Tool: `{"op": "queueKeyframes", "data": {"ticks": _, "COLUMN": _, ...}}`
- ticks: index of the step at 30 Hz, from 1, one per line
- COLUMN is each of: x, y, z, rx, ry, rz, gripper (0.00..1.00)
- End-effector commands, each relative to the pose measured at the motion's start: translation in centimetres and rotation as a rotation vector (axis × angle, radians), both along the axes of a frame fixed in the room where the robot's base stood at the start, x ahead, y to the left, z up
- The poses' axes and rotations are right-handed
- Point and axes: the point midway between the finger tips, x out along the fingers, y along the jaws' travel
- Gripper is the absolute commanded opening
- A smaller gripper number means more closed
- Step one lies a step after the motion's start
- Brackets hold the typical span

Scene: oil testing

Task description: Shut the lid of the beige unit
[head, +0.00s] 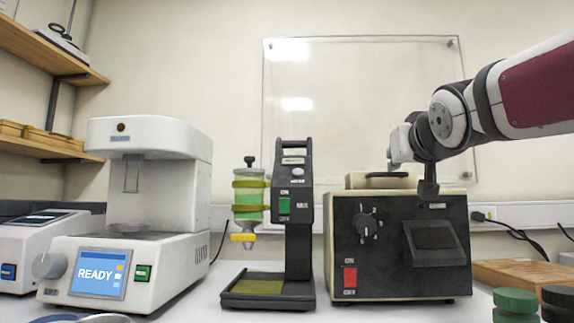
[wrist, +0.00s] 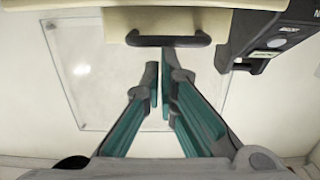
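The beige unit (head: 398,245) stands on the bench at right, with a black front panel, a dial and a red switch. Its beige lid (head: 355,181) with a black handle shows just above the unit's top in the head view; I cannot tell whether it is fully down. In the wrist view the lid (wrist: 215,22) and its handle (wrist: 168,41) are at the top. My gripper (head: 428,188) is over the unit's top, right of the handle in the head view. In the wrist view its fingertips (wrist: 159,68) are together, empty, and appear just apart from the handle.
A black mixer stand (head: 297,210) with a green-filled vessel (head: 248,205) stands left of the unit. A white device (head: 150,190) with a READY screen is farther left. Green-capped (head: 515,302) and dark-capped jars are at front right. A clear panel (head: 330,80) hangs on the wall behind.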

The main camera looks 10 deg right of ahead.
Motion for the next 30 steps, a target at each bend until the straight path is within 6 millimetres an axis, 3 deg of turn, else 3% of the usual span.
{"op": "queueKeyframes", "data": {"ticks": 1, "x": 0.3, "y": 0.0, "z": -1.7, "rx": 0.005, "ry": 0.036, "rz": -0.001, "gripper": 0.0}}
{"op": "queueKeyframes", "data": {"ticks": 17, "x": 0.5, "y": 0.1, "z": -1.7, "rx": 0.005, "ry": 0.039, "rz": 0.0, "gripper": 0.0}}
{"op": "queueKeyframes", "data": {"ticks": 23, "x": 0.9, "y": 0.1, "z": 0.3, "rx": 0.004, "ry": 0.031, "rz": 0.0, "gripper": 0.0}}
{"op": "queueKeyframes", "data": {"ticks": 29, "x": 1.3, "y": 0.1, "z": 3.9, "rx": 0.0, "ry": 0.006, "rz": 0.002, "gripper": 0.0}}
{"op": "queueKeyframes", "data": {"ticks": 30, "x": 0.6, "y": 0.2, "z": 3.6, "rx": 0.001, "ry": 0.004, "rz": 0.001, "gripper": 0.0}}
